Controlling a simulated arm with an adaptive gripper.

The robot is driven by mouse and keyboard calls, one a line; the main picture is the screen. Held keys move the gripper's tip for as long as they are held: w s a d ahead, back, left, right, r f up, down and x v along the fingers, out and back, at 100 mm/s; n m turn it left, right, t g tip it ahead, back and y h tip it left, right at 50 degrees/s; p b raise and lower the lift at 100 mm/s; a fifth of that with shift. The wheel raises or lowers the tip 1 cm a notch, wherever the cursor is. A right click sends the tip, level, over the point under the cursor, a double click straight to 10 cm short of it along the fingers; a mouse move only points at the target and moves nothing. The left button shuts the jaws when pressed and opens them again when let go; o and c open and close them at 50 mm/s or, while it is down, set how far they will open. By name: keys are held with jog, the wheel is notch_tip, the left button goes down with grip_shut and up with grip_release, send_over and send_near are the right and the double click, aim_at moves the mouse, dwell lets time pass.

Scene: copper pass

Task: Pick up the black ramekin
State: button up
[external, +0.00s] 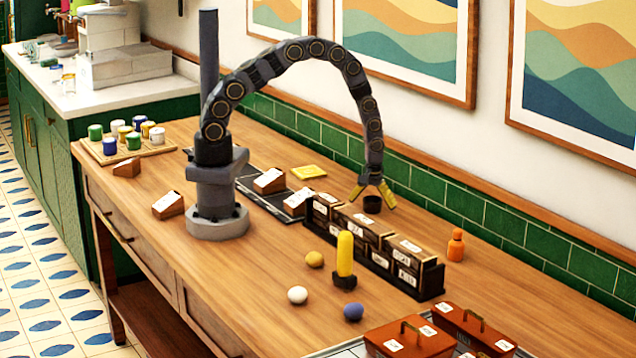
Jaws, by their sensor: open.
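The black ramekin (372,205) is a small dark round cup in the external view, right of centre, just behind the row of dark boxes. My gripper (373,193) points down over it with its yellow fingers spread. One finger shows to the left of the ramekin and one to the right. The gripper is open. I cannot tell whether the fingers touch the ramekin. The ramekin's lower edge and what it rests on are partly hidden by the boxes.
A row of dark labelled boxes (372,240) stands close in front of the ramekin. An orange bottle (455,245) is to the right. A yellow cylinder on a dark base (345,254) and several balls are nearer. The green tiled wall (440,202) is close behind.

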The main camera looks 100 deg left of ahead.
jog(key=shift+c, duration=0.2)
jog(key=c, duration=1.2)
jog(key=shift+r, duration=0.1)
